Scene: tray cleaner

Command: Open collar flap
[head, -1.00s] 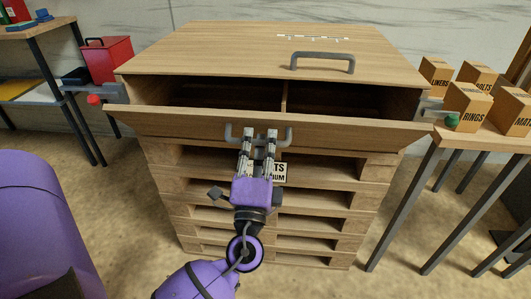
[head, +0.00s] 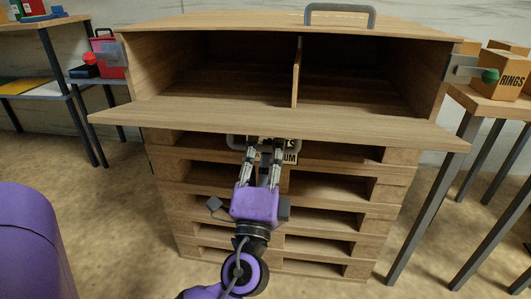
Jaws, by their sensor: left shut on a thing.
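The collar flap (head: 200,110) is the wooden front panel of a wooden box. It is swung down and lies nearly flat, sticking out towards me. Its grey handle (head: 236,142) is under the flap's front edge and partly hidden. My left gripper (head: 263,148) is shut on this handle from below, its fingertips partly hidden by the flap edge. The box interior shows two empty-looking compartments parted by a divider (head: 296,72). My right gripper is not in view.
The box's lid (head: 230,24) with a grey handle (head: 340,14) is on top. Side latches carry a red knob (head: 89,58) and a green knob (head: 490,75). A pallet stack (head: 330,215) stands beneath. Tables flank it; the right one holds cartons (head: 510,75).

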